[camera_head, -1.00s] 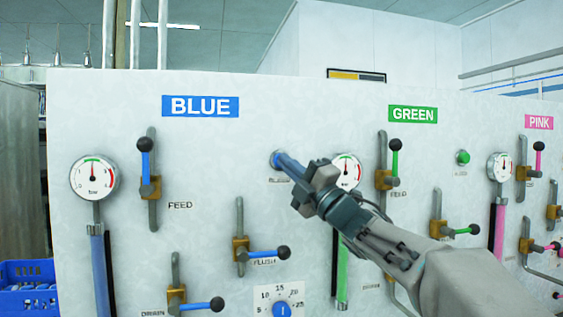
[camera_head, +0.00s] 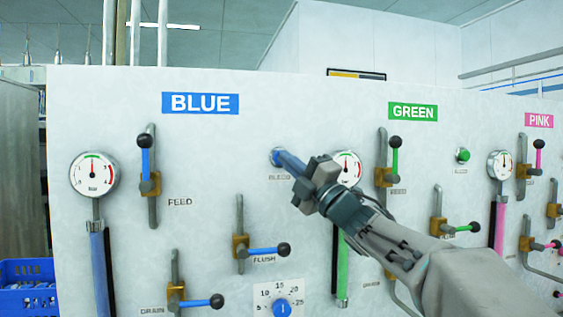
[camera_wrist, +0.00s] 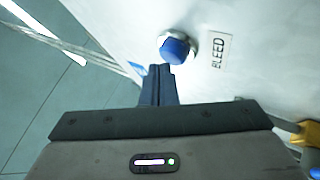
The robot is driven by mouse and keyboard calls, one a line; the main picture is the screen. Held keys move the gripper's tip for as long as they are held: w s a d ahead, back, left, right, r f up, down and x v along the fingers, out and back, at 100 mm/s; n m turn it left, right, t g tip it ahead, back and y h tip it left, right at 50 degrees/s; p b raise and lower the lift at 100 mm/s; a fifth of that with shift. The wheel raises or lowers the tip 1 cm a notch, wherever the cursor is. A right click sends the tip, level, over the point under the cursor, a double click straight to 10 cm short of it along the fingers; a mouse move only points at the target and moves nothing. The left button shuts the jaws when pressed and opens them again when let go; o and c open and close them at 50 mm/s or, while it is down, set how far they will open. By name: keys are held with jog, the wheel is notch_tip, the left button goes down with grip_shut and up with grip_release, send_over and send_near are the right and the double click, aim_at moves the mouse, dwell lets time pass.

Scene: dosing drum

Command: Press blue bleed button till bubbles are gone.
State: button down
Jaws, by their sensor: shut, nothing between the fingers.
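The blue bleed button (camera_wrist: 175,47) is a round cap in a metal ring beside the BLEED label in the wrist view. In the head view its ring (camera_head: 275,155) shows just past my fingertips. My gripper (camera_head: 285,162) is shut and empty, its dark blue fingers pointing at the button. In the wrist view the fingertips (camera_wrist: 158,71) overlap the button's lower edge; I cannot tell whether they touch it. The blue sight tube (camera_head: 99,265) hangs under the blue gauge (camera_head: 94,174) at the left. I cannot make out bubbles in it.
The blue FEED lever (camera_head: 145,165), FLUSH lever (camera_head: 262,251) and DRAIN lever (camera_head: 195,302) stick out from the white panel. A blue dial (camera_head: 281,309) is below. The green gauge (camera_head: 346,169) and green lever (camera_head: 395,160) are close to my arm. A blue crate (camera_head: 28,290) stands at lower left.

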jog(key=shift+s+d, duration=0.1)
jog(key=shift+s, duration=0.3)
jog(key=shift+s+b, duration=0.1)
jog(key=shift+b, duration=0.2)
jog(key=shift+s+d+b, duration=0.25)
jog(key=shift+s+b, duration=0.2)
jog(key=shift+s, duration=0.3)
jog(key=shift+s+d+b, duration=0.2)
jog(key=shift+s+b, duration=0.3)
jog(key=shift+s, duration=0.3)
jog(key=shift+s+d+b, duration=0.25)
jog(key=shift+s+b, duration=0.2)
jog(key=shift+s, duration=0.3)
